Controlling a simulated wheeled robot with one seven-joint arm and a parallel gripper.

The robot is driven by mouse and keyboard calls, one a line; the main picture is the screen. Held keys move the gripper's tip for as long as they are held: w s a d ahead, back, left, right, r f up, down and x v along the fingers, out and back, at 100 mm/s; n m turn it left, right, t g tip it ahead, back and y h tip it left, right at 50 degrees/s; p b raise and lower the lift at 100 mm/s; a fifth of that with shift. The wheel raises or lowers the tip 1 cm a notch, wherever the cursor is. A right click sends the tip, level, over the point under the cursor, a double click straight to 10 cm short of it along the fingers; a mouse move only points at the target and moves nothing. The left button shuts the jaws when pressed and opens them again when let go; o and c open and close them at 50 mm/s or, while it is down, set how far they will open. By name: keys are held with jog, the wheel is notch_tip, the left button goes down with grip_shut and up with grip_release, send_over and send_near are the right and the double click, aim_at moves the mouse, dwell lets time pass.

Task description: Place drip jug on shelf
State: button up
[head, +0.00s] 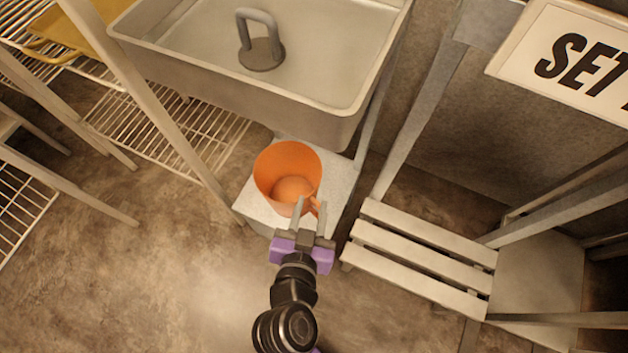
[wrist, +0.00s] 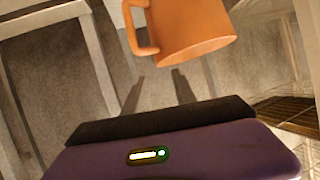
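The orange drip jug (head: 287,172) stands upright with its mouth open on a small pale low platform (head: 338,180) below the sink. Its handle (head: 314,205) points toward my gripper (head: 311,204). The jug shows at the top of the wrist view (wrist: 188,28), with the handle (wrist: 140,28) on its left side. My gripper (wrist: 159,80) is open, its two fingers apart with nothing between them. The fingertips point at the handle and look just short of it. A low slatted shelf (head: 425,252) is to the right of the jug.
A metal sink basin (head: 235,90) hangs over the platform's back, with a grey handled tool (head: 261,52) in it. Wire racks (head: 160,130) are at the left. A sign (head: 570,60) and metal posts are at the right. Floor at lower left (head: 130,290) is clear.

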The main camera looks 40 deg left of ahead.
jog(key=shift+s+d+r, duration=0.2)
jog(key=shift+s, duration=0.15)
jog(key=s+d+f+m+h, duration=0.1)
jog(key=s+d, duration=0.1)
jog(key=d, duration=0.8)
jog(key=s+d, duration=0.3)
jog(key=d, duration=0.8)
jog(key=s+d+r+m+t+h, duration=0.3)
jog(key=s+d+r+h, duration=0.2)
jog(key=s+d+r, duration=0.4)
jog(key=d+r, duration=0.4)
jog(key=d, duration=0.1)
jog(key=shift+d+m, duration=0.25)
jog(key=shift+m, duration=0.05)
jog(key=shift+r, duration=0.1)
